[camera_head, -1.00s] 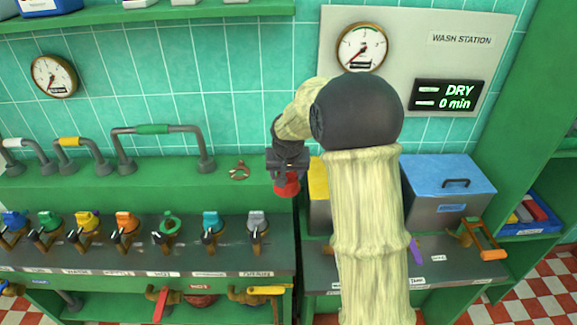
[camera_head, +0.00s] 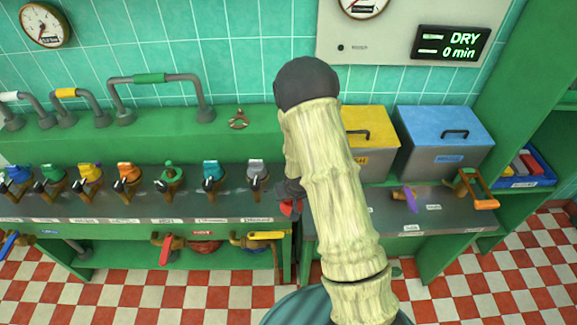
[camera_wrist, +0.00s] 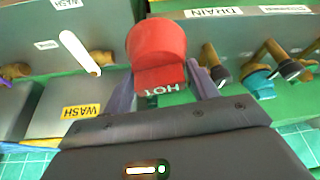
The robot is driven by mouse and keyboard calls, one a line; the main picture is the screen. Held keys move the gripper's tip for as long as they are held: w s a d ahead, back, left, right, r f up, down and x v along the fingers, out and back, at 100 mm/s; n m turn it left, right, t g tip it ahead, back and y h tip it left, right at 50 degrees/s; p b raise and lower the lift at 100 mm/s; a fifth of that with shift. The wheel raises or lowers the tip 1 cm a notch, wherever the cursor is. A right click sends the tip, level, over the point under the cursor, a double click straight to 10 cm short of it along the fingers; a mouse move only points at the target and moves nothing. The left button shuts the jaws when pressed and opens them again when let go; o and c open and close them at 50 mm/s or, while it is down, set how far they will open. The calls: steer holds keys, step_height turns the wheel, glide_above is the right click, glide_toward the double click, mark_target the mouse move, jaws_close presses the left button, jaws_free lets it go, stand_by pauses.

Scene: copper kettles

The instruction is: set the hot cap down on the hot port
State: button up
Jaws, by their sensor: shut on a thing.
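A red cap (camera_wrist: 157,42) with HOT lettered on its side is held between the two fingers of my gripper (camera_wrist: 163,85) in the wrist view. In the head view, my gripper (camera_head: 287,190) is mostly hidden behind my arm, and a bit of the red cap (camera_head: 289,208) shows below it, near the right end of the tap counter. A red round fitting (camera_head: 204,247) sits under a small red label below the counter's front edge, left of my gripper. It looks like the hot port, but the label is too small to read here. The cap is apart from it.
A red-handled valve (camera_head: 167,246) and a yellow-handled valve (camera_head: 262,236) flank the red fitting. A row of coloured taps (camera_head: 127,180) stands on the counter above. A yellow bin (camera_head: 370,145) and a blue-lidded bin (camera_head: 445,140) stand to the right.

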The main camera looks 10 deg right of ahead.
steer(key=s+f+b, duration=0.1)
steer(key=f, duration=0.1)
steer(key=s+f+b, duration=0.1)
steer(key=f, duration=0.1)
steer(key=s+f, duration=0.1)
steer(key=f, duration=0.1)
steer(key=shift+s+d+f+b, duration=0.1)
steer(key=shift+d+f+b, duration=0.05)
steer(key=shift+f+b, duration=0.25)
step_height(320, 180, down, 7)
steer(key=b, duration=0.6)
steer(key=shift+s, duration=0.45)
